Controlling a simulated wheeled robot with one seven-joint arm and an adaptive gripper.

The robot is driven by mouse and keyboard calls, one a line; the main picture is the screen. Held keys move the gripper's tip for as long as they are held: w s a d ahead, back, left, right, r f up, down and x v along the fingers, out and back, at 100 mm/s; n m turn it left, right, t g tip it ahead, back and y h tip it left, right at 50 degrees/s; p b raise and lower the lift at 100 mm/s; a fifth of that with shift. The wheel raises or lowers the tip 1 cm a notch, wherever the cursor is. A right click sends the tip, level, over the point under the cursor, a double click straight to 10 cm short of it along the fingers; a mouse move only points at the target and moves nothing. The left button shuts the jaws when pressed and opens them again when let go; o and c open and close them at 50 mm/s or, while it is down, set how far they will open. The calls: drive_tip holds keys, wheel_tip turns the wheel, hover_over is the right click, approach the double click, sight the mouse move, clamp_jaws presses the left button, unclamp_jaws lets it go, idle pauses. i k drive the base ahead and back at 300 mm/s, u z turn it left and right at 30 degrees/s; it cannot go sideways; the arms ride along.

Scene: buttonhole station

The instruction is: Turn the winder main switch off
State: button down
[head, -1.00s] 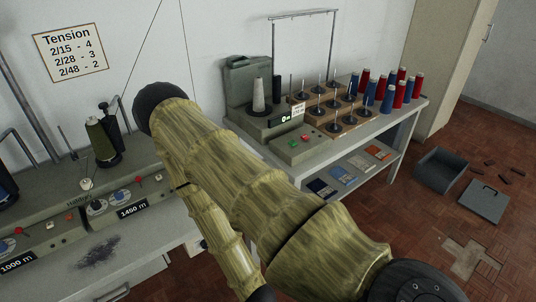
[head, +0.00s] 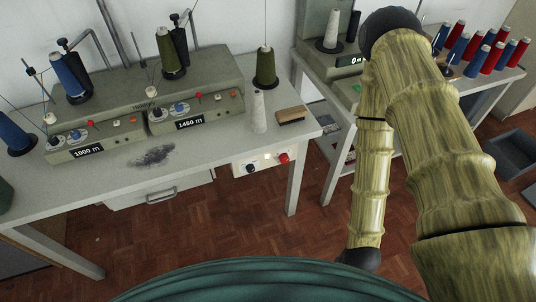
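The winder (head: 150,95) stands on the grey table (head: 95,193) at the left, with displays reading 1000 m and 1450 m. A pale switch box (head: 263,170) is fixed under the table's right front edge. It carries a black rotary knob (head: 251,168) and a red button (head: 283,158). I cannot make out the knob's setting or any label. My arm fills the right side of the picture, to the right of the box. My gripper is not in view.
A white cone (head: 258,112), a green cone (head: 265,66) and a brown wooden block (head: 291,115) stand at the table's right end. A second table with blue and red cones is behind my arm. The parquet floor (head: 215,235) before the box is clear.

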sight(284, 159)
drive_tip(key=z, duration=1.35)
drive_tip(key=k, duration=0.95)
drive_tip(key=u, duration=1.35)
